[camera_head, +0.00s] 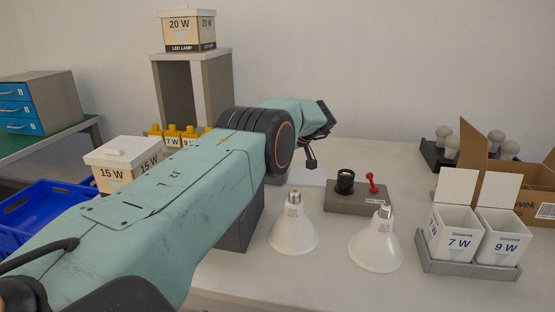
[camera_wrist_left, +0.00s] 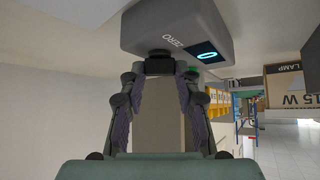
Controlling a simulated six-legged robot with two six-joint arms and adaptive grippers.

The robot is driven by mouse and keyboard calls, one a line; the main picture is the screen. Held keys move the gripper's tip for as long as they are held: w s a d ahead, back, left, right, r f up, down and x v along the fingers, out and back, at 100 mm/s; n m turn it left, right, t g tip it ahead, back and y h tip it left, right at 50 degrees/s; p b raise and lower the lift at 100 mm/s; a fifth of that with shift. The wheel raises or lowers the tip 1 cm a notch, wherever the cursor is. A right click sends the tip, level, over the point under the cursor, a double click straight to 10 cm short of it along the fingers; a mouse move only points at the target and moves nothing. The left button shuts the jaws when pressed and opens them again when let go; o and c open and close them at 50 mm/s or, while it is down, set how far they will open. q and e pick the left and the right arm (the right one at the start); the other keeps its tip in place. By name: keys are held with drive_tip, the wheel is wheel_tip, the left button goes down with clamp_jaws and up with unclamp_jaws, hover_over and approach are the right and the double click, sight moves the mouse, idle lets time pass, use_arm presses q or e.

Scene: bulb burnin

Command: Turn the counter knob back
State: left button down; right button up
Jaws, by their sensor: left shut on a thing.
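The counter (camera_wrist_left: 185,25) is a grey housing marked ZERO with a lit display, at the top of the left wrist view. Its dark knob (camera_wrist_left: 158,55) sticks out from the housing's near side, between my left fingertips. My left gripper (camera_wrist_left: 165,72) is shut on the knob, with its fingers on either side of it. In the head view my left arm crosses from the lower left and hides the fingertips and the knob. A grey block (camera_head: 238,228) shows under that arm; I cannot tell whether it is the counter. My right gripper is in neither view.
Two white bulbs (camera_head: 293,228) (camera_head: 377,243) stand on the table, near a grey test base (camera_head: 358,200) with a black socket and red lever. Bins marked 7 W and 9 W (camera_head: 470,265) stand at right. A 15 W box (camera_head: 115,180) is beside my arm.

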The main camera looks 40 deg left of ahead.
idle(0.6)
use_arm(q)
drive_tip(key=c, duration=1)
unclamp_jaws()
drive_tip(key=shift+o, duration=0.2)
drive_tip(key=v, duration=1.2)
drive_tip(key=shift+w, duration=0.1)
